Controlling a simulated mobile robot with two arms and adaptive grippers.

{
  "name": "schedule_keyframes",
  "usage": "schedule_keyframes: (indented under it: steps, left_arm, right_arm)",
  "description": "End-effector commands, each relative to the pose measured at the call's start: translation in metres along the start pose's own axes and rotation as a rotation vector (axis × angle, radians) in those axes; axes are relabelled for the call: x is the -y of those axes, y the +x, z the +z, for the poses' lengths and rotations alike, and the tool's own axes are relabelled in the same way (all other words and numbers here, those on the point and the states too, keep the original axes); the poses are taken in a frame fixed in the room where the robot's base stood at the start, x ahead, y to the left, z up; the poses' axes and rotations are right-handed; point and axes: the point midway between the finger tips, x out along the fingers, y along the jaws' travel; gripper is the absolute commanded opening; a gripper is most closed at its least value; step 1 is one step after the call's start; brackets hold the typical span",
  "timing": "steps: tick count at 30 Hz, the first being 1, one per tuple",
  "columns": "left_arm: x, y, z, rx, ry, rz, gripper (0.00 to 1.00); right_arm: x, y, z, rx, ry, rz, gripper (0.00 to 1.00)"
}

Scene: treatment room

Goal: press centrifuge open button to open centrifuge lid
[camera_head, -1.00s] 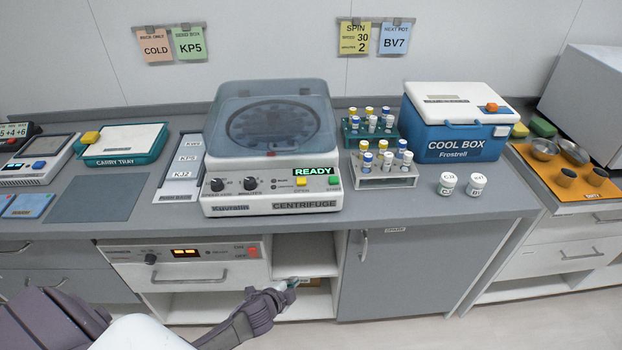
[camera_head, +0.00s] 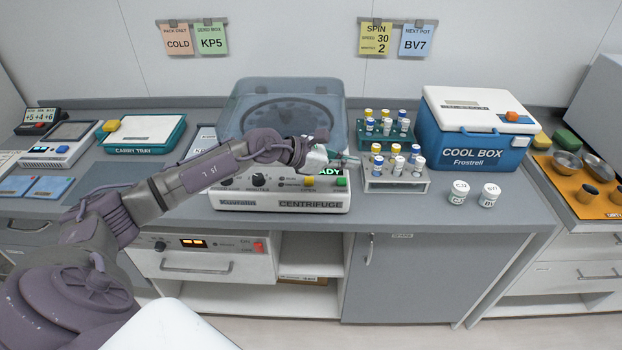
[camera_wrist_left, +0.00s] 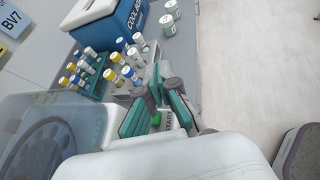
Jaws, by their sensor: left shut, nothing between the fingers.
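The centrifuge (camera_head: 255,203) stands on the counter with its clear blue-grey lid (camera_head: 290,92) closed; the lid also shows in the wrist view (camera_wrist_left: 35,140). Its front panel has a yellow button (camera_head: 309,182) and, to the right, a green button (camera_head: 341,182). In the wrist view the green button (camera_wrist_left: 155,118) shows between the finger parts, near a label reading START. My left gripper (camera_head: 350,159) is shut and empty, in front of the panel's upper right, partly covering the READY display (camera_head: 330,171). Contact with the panel cannot be told. My right gripper is out of view.
Racks of capped tubes (camera_head: 394,185) stand close to the right of the centrifuge, near my gripper. Two white pots (camera_head: 459,192) and a cool box (camera_head: 475,140) are farther right. A carry tray (camera_head: 145,150) is at left. The counter's front edge is clear.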

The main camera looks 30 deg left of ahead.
Motion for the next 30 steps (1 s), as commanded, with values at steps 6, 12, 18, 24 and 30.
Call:
schedule_keyframes:
  steps: [6,12,18,24,30]
  left_arm:
    - [-0.056,-0.056,-0.015,-0.321,0.391,0.065,0.0]
    - [-0.075,-0.077,-0.02,-0.421,0.483,0.089,0.0]
    - [-0.076,-0.079,-0.021,-0.43,0.489,0.09,0.0]
    - [-0.076,-0.078,-0.021,-0.428,0.487,0.09,0.0]
    - [-0.074,-0.074,-0.03,-0.428,0.485,0.089,0.0]
  right_arm:
    - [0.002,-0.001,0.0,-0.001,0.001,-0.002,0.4]
    - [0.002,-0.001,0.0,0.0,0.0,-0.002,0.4]
    - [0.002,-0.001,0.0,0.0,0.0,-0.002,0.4]
    - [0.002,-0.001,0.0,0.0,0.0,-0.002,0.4]
    - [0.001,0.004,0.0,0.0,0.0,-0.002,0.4]
